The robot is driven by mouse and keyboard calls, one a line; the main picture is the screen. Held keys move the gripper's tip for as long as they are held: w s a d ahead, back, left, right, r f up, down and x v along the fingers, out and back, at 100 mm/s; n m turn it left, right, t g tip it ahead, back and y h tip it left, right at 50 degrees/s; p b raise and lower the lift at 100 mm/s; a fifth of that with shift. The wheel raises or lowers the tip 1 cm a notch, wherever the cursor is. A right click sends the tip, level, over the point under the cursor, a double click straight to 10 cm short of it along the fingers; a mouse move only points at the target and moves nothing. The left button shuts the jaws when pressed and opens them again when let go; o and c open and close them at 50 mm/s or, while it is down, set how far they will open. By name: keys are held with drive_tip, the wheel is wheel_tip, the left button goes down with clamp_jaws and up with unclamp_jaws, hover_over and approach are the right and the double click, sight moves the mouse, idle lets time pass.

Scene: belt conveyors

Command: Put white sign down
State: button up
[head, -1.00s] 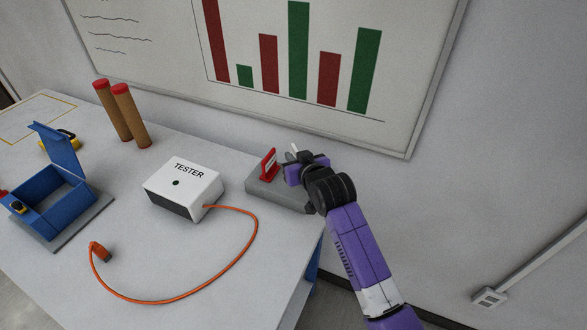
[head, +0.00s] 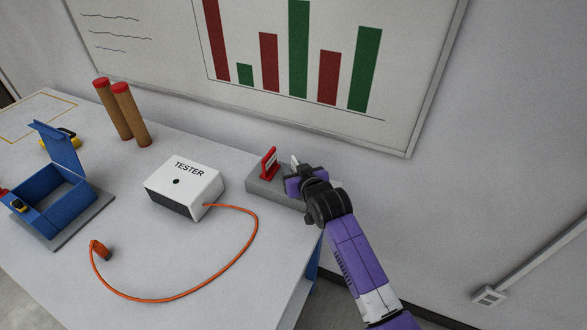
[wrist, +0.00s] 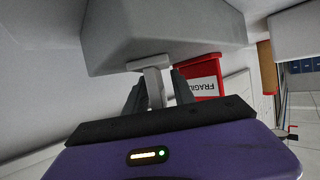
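The white sign (wrist: 154,88) stands edge-on between the fingers of my gripper (wrist: 159,88) in the wrist view. Its wider foot is against the grey block (wrist: 215,25), and exact contact is hard to tell. The fingers look spread, with a gap on the right side of the sign. In the head view the white sign (head: 295,161) shows as a small light piece beside my gripper (head: 291,180), at the right part of the grey block (head: 262,187). A red sign (head: 268,163) stands on the same block; its FRAGILE label (wrist: 204,86) shows in the wrist view.
A white tester box (head: 184,186) with an orange cable (head: 238,264) lies left of the block. An open blue box (head: 50,200) and two brown tubes (head: 130,115) stand further left. The wall with the whiteboard (head: 400,120) is close behind the block.

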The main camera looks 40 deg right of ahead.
drive_tip(key=shift+r, duration=0.25)
drive_tip(key=v, duration=1.2)
drive_tip(key=shift+n+y, duration=0.4)
drive_tip(key=shift+y, duration=0.3)
drive_tip(key=s+a+f, duration=0.1)
drive_tip(key=s+a, duration=0.1)
drive_tip(key=s+a+f, duration=0.1)
drive_tip(key=a, duration=0.2)
drive_tip(key=s+a+f, duration=0.1)
drive_tip(key=s+a, duration=0.1)
drive_tip(key=a, duration=0.1)
drive_tip(key=shift+s+f+b, duration=0.15)
drive_tip(key=shift+s+b, duration=0.15)
drive_tip(key=shift+b, duration=0.1)
drive_tip(key=s+a+r+n+y, duration=0.1)
drive_tip(key=s+a, duration=0.3)
drive_tip(key=s, duration=0.4)
drive_tip(key=s+a+r+n+t+y, duration=0.1)
drive_tip(key=s+a+r+y, duration=0.1)
drive_tip(key=s, duration=0.6)
drive_tip(key=s+a+r+n+t+y, duration=0.1)
drive_tip(key=s+a+r+n, duration=0.1)
drive_tip(key=s+a, duration=0.4)
drive_tip(key=s+r, duration=0.1)
drive_tip(key=s, duration=0.2)
drive_tip(key=shift+a+r, duration=0.3)
drive_tip(key=shift+r, duration=0.05)
